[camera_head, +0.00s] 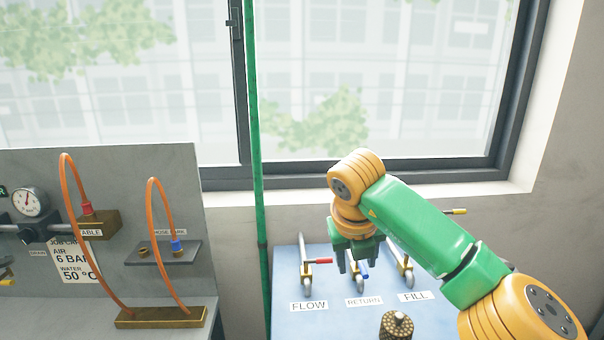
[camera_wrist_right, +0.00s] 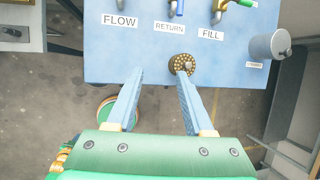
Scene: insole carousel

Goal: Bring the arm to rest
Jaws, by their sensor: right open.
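My right gripper (camera_head: 357,268) hangs in front of the blue valve panel (camera_head: 320,322), its fingers pointing down. In the right wrist view its two blue fingers (camera_wrist_right: 157,95) are spread apart with nothing between them. A round, studded brass-coloured piece (camera_head: 396,326) stands on the panel; it also shows beyond the fingertips in the right wrist view (camera_wrist_right: 182,65), apart from them. My left gripper is in neither view.
A grey board (camera_head: 125,180) with orange hoses (camera_head: 72,190) and a gauge (camera_head: 27,203) is at left. A green pole (camera_head: 256,130) rises between them.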

